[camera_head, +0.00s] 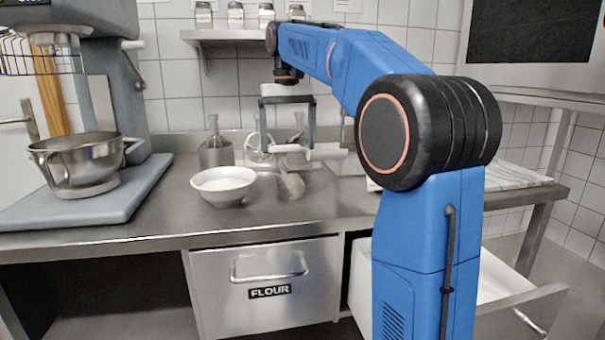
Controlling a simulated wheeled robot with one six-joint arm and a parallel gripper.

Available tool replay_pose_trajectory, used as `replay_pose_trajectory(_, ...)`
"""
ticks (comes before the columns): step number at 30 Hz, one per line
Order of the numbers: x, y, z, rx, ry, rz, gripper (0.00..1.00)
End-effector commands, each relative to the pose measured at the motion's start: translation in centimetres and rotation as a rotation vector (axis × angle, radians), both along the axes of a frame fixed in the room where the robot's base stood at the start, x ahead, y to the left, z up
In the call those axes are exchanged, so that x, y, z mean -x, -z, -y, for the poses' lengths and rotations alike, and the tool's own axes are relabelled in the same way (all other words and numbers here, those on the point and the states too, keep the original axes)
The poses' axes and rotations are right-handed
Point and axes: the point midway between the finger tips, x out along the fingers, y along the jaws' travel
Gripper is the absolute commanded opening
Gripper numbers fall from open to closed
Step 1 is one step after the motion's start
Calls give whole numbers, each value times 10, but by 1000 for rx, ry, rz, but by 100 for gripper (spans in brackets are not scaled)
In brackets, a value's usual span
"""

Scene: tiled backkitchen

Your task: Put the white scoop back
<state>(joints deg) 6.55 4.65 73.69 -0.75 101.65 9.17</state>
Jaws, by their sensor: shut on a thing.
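My gripper (288,149) hangs above the back of the steel counter, its two dark fingers set wide apart. It is shut on a pale, elongated thing that looks like the white scoop (329,152). The scoop lies roughly level between the fingers and sticks out to the right of them. Its exact shape is hard to tell at this size. A white bowl (223,187) stands on the counter to the left of and below my gripper. Whether anything is in the bowl is unclear.
A mixer with a steel bowl (80,160) stands at left. The FLOUR drawer (310,285) below looks shut. A white bin (500,285) stands pulled out at right. Jars line the shelf (235,34).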

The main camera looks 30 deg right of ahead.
Motion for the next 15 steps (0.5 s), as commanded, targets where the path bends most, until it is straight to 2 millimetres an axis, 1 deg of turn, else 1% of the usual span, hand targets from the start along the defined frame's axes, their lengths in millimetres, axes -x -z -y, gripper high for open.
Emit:
replay_pose_trajectory(1, 1, 8, 0, -1, 0, -2, 58)
replay_pose_trajectory(3, 1, 17, 0, 0, 0, -1, 58)
replay_pose_trajectory(8, 0, 29, 0, -1, 0, -1, 58)
replay_pose_trajectory(11, 0, 40, 0, -1, 0, -1, 58)
replay_pose_trajectory(15, 0, 59, 0, -2, 0, -2, 58)
